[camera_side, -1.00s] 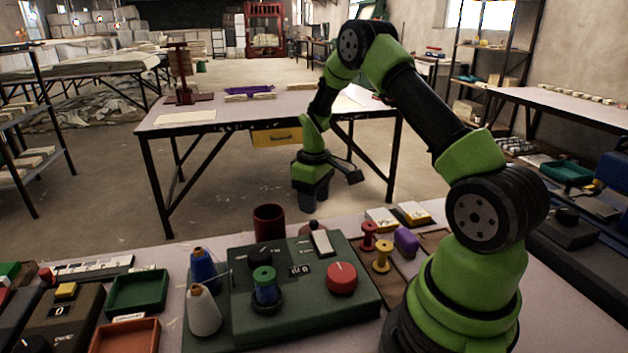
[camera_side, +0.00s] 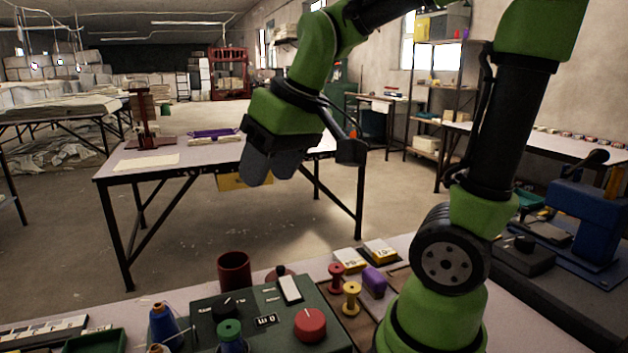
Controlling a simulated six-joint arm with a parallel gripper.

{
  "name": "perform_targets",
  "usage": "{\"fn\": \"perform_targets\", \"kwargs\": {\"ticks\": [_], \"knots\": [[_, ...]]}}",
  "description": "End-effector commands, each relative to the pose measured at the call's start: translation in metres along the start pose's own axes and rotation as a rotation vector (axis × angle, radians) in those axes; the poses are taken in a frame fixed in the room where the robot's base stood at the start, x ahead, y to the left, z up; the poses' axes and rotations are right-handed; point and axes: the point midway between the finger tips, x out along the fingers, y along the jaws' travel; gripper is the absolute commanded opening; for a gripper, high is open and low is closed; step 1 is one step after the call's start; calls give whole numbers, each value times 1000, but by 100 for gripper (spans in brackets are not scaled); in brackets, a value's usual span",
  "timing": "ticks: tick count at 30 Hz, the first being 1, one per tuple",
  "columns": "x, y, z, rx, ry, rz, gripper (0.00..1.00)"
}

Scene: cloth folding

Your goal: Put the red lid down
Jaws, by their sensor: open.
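A dark red, round lid with a black knob (camera_side: 279,273) lies at the far side of the near table, behind the green control box. Its lower part is hidden by the box, so what it rests on is not clear. A dark red cup (camera_side: 234,272) stands upright just left of it. My gripper (camera_side: 271,167) hangs with its dark grey fingers down, well above the cup and lid in the picture. The fingers are open, with nothing visible between them.
The green control box (camera_side: 265,312) carries a red dial and a white switch. Red and yellow spools (camera_side: 351,298) and a purple piece (camera_side: 374,281) lie to its right. Thread cones (camera_side: 163,325) stand to the left. The air around my gripper is free.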

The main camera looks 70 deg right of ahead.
Motion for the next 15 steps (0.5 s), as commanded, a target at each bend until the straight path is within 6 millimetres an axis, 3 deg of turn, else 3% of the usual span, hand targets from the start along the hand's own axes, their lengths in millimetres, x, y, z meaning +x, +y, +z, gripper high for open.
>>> {"fn": "perform_targets", "kwargs": {"ticks": [1, 6, 10, 15], "knots": [[-13, -9, 15, 13, 40, -31, 47], [-33, -24, 58, 85, 115, -123, 47], [-37, -28, 76, 117, 139, -167, 47], [-38, -29, 82, 131, 145, -182, 47]]}}
